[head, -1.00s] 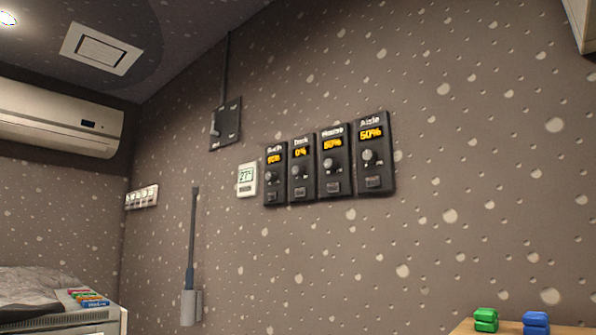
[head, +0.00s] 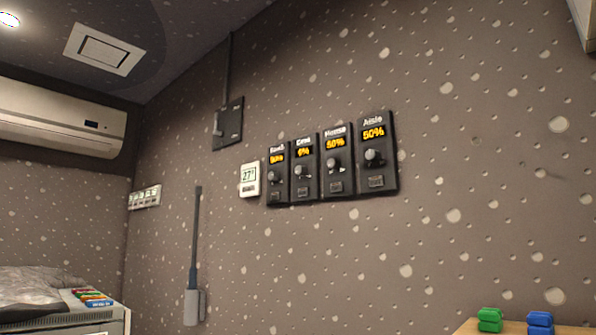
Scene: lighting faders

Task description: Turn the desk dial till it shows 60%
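Several black dial panels hang in a row on the speckled wall, each with a yellow readout, a round knob and a small button below. The Desk panel (head: 304,168) is second from the left. Its label is blurred now, and its readout (head: 304,152) looks like 0%. Its knob (head: 301,171) is uncovered. The leftmost panel (head: 278,175) has a blurred label and readout. The House panel (head: 336,162) and the Aisle panel (head: 376,152) both show 50%. Neither of my grippers is in view.
A white thermostat (head: 250,179) reading 27 is left of the panels. A black switch box (head: 228,124) is above it. A grey lever (head: 195,255) and a white switch strip (head: 145,196) are farther left. Green (head: 489,319) and blue (head: 540,323) blocks sit at the lower right.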

